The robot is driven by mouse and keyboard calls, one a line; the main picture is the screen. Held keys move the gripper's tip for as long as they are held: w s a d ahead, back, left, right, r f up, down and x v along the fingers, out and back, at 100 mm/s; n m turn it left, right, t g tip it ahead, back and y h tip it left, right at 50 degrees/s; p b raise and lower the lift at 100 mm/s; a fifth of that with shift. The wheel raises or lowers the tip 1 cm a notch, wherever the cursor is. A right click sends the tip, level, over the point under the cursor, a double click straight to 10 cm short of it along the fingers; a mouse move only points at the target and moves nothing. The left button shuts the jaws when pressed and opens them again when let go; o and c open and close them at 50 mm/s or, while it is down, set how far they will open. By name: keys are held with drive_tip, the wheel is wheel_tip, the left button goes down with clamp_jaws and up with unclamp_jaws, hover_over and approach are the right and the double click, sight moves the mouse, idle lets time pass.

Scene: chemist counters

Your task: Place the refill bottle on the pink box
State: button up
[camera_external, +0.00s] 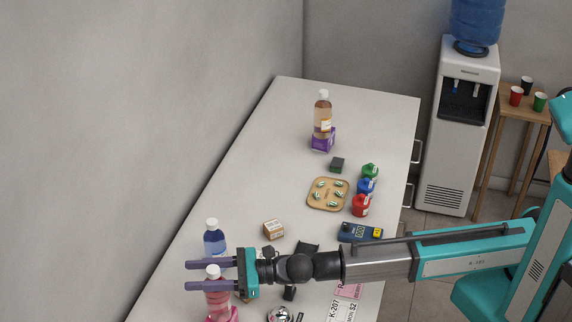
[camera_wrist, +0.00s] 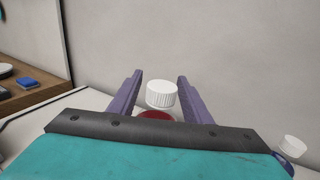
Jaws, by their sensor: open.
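A bottle of red liquid with a white cap (camera_external: 217,300) stands upright at the near left of the counter. It appears to rest on the pink box (camera_external: 232,315), which the lower picture edge cuts off. My gripper (camera_external: 188,275) is open, its two purple fingers on either side of this bottle near its cap. In the wrist view the white cap (camera_wrist: 161,94) shows between the open fingers (camera_wrist: 158,88), with red liquid just below. Finger contact is not clear. I cannot tell from any label which bottle is the refill bottle.
A blue bottle (camera_external: 214,240) stands close behind my fingers. An amber bottle (camera_external: 322,118) stands on a purple box (camera_external: 322,140) at the far end.

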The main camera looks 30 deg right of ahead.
drive_tip(key=shift+r, duration=0.2)
drive_tip(key=v, duration=1.2)
idle(0.4)
drive_tip(key=shift+f, duration=0.15)
idle(0.6)
